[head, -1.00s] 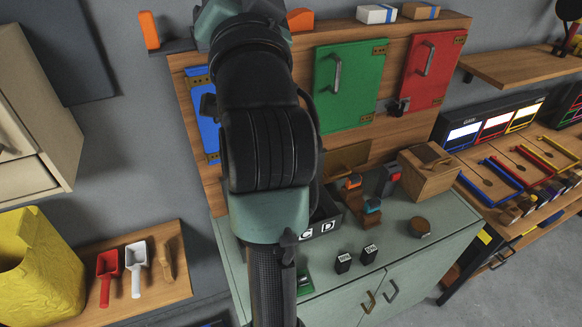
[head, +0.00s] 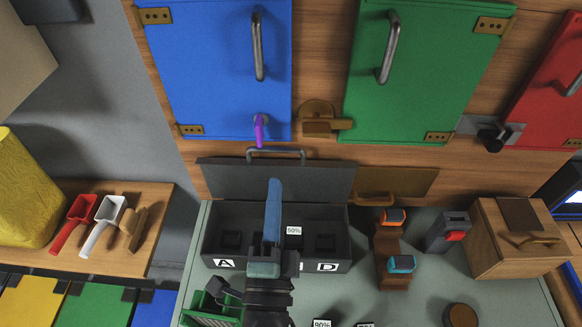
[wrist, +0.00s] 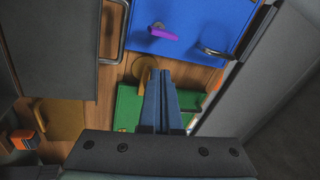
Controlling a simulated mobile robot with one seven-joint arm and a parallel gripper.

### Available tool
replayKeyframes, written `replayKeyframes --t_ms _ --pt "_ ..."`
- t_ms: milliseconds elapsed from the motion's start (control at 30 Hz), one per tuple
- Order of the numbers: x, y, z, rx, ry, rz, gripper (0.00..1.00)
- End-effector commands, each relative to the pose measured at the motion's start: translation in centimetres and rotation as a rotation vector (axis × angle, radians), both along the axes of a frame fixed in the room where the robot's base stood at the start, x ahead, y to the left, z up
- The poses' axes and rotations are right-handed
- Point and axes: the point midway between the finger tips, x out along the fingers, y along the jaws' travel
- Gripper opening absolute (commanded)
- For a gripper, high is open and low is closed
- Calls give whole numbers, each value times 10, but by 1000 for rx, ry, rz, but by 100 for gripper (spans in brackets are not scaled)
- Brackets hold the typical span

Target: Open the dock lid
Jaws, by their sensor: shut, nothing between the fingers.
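The dock (head: 212,243) is a dark grey box on the bench, labelled A and D at its front; labels between them are hidden by my arm. Its dark grey lid (head: 225,178) stands raised along the back edge, with a bar handle (head: 290,151) on its top edge. The inside shows, with dark slots and a block marked 50%. My gripper (head: 274,182) is shut and empty, its blue fingers overlapping the lid's middle in the head view. In the wrist view, the lid (wrist: 55,50) and its handle (wrist: 116,40) lie left of the fingers (wrist: 163,75), apart from them.
Blue (head: 215,70) and green (head: 420,70) doors stand behind, with a purple latch lever (head: 260,130) and a brown latch (head: 320,120) nearby. Right of the dock are a brown stand (head: 390,250) with orange and blue pieces and a wooden box (head: 515,245).

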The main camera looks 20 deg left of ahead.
Motion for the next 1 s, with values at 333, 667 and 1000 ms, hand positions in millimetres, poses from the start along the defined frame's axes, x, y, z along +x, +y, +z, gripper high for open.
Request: replayKeyframes --t_ms 333,667,1000 --pt "-33 2 -70 168 124 57 0" --pt "19 16 -56 165 121 55 0" --pt "73 32 -45 164 124 54 0"
